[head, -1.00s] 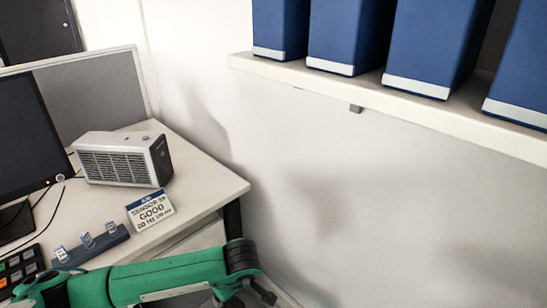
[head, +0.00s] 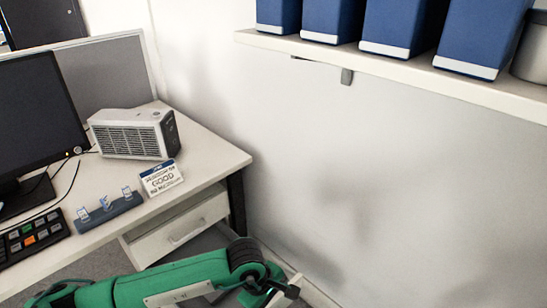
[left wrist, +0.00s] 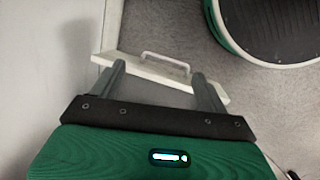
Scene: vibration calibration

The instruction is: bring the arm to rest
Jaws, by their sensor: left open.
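My left arm, green with a dark wrist joint, crosses the bottom of the head view. My left gripper (head: 280,289) is at its right end, low beside the desk. In the left wrist view my left gripper (left wrist: 159,73) is open, its two grey fingers apart with nothing held between them. Beyond the fingers is a white panel (left wrist: 177,79) with a pale bar handle (left wrist: 165,60); I cannot tell whether the fingers touch it. My right gripper is in neither view.
The desk (head: 207,155) has a drawer (head: 180,231) beneath it. On it stand a vented grey box (head: 130,135), a GOOD sign (head: 161,178), a blue holder (head: 109,214), a keypad (head: 32,236) and a monitor (head: 38,118). A shelf (head: 390,72) holds blue binders (head: 403,22).

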